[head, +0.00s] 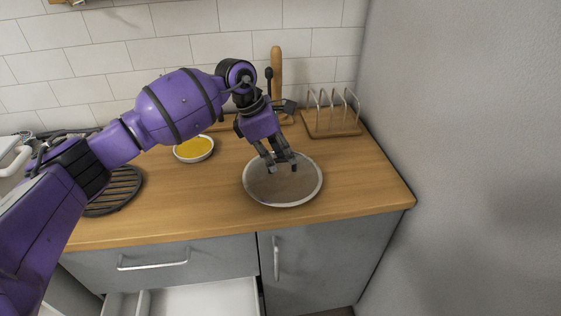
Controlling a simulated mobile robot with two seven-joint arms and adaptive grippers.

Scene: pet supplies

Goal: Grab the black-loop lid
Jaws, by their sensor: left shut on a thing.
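The lid (284,189) is a round disc with a greyish-brown, see-through-looking middle and a pale metal rim. It is near the counter's front edge, right of centre in the head view. My left gripper (280,164) reaches down over the lid's far half, with its fingers shut at the lid's top. The black loop is hidden by the fingers or too small to make out. I cannot tell whether the lid rests on the counter or is slightly raised. My right gripper is not in view.
A white bowl with yellow contents (194,148) stands behind and left. A black round rack (115,190) lies at left, partly behind my arm. A wooden rack with metal loops (331,122) stands at back right, near the grey wall (470,150). An open drawer (200,300) is below.

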